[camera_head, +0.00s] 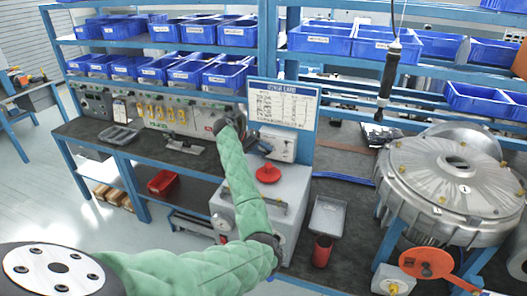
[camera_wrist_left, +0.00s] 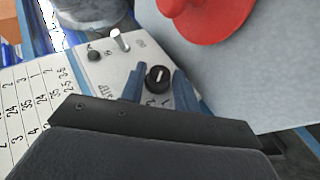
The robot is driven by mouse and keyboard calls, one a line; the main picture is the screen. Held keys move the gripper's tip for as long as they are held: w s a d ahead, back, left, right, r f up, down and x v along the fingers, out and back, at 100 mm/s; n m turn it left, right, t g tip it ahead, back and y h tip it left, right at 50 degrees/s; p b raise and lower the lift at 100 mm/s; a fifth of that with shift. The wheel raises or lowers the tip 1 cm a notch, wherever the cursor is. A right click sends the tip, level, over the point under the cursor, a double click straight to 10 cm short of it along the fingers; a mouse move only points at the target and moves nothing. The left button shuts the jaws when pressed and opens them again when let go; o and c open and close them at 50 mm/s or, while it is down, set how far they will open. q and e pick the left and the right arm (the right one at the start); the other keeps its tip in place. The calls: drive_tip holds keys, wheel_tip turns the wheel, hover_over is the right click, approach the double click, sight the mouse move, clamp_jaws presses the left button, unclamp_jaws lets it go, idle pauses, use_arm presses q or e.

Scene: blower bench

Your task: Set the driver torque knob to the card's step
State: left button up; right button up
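The black torque knob (camera_wrist_left: 157,79) with a white pointer mark sits on the light face of the driver control box (camera_wrist_left: 108,72). My left gripper (camera_wrist_left: 159,72) is open, with one blue finger on each side of the knob; whether they touch it I cannot tell. In the head view the control box (camera_head: 278,144) stands below the card (camera_head: 283,104), beyond my green left arm, and the knob is not clear there. The card also shows at the left of the wrist view (camera_wrist_left: 30,105), tilted, with only part of its table in view. The black driver (camera_head: 389,72) hangs at the upper right. My right gripper is out of view.
A grey cabinet with a red round knob (camera_head: 268,173) stands just in front of the box; the red knob (camera_wrist_left: 215,15) is close in the wrist view. A large metal blower housing (camera_head: 450,180) fills the right.

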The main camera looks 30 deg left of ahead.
use_arm(q)
drive_tip(key=shift+o, duration=1.4)
drive_tip(key=shift+a, duration=0.1)
drive_tip(key=shift+s+a+r+b, duration=0.15)
drive_tip(key=shift+s+a+b, duration=0.1)
drive_tip(key=shift+b, duration=0.15)
drive_tip(key=b+v, duration=0.2)
drive_tip(key=v, duration=0.5)
drive_tip(key=shift+w+d+r, duration=0.1)
